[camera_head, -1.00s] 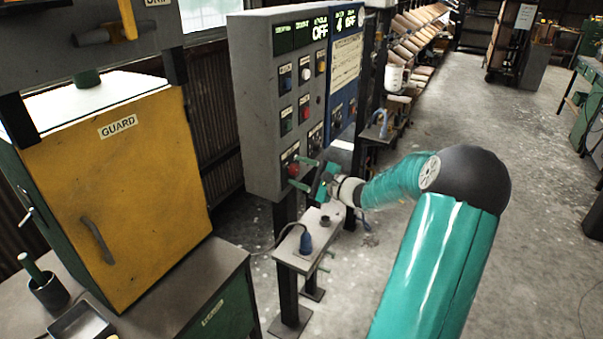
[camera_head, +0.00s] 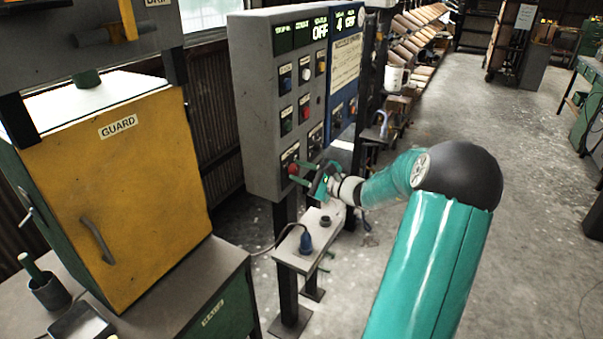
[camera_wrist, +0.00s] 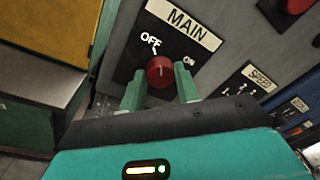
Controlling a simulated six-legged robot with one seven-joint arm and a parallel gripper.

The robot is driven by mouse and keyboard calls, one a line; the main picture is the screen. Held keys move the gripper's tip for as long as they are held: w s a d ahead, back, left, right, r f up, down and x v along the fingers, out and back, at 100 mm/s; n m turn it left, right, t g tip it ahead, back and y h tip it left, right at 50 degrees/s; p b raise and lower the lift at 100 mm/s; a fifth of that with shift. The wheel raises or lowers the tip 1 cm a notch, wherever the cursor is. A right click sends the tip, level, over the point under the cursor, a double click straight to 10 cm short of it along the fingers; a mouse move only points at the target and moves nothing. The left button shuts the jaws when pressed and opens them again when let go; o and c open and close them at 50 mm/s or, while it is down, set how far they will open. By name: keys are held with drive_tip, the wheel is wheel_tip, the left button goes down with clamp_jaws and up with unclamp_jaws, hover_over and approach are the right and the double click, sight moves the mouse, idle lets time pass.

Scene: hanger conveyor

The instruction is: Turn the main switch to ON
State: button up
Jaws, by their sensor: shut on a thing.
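The main switch is a red round knob (camera_wrist: 160,71) on a black plate under a white MAIN label (camera_wrist: 183,22), with OFF at its upper left and ON at its right. A pale mark shows near OFF; I cannot clearly tell where the knob points. My gripper (camera_wrist: 160,82) has its two green fingers on either side of the knob, shut on it. In the head view the knob (camera_head: 293,169) is at the lower front of the grey panel (camera_head: 256,110), with my gripper (camera_head: 300,172) reaching it from the right.
Green displays (camera_head: 308,30) above the panel include OFF readings. Other knobs and buttons sit above the main switch. A small shelf (camera_head: 306,262) with a blue plug (camera_head: 305,243) stands below my gripper. A yellow guard door (camera_head: 122,200) is at left.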

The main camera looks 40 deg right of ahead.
drive_tip(key=m, duration=0.4)
drive_tip(key=shift+w, duration=0.1)
drive_tip(key=m, duration=0.3)
drive_tip(key=shift+d+r+m+g, duration=0.1)
drive_tip(key=shift+m+g, duration=0.2)
drive_tip(key=shift+m, duration=0.1)
drive_tip(key=m, duration=0.3)
drive_tip(key=shift+y, duration=0.4)
drive_tip(key=shift+d+m+g+y, duration=0.1)
drive_tip(key=shift+m+g+y, duration=0.2)
drive_tip(key=shift+m, duration=1.5)
drive_tip(key=o, duration=1)
drive_tip(key=shift+c, duration=0.2)
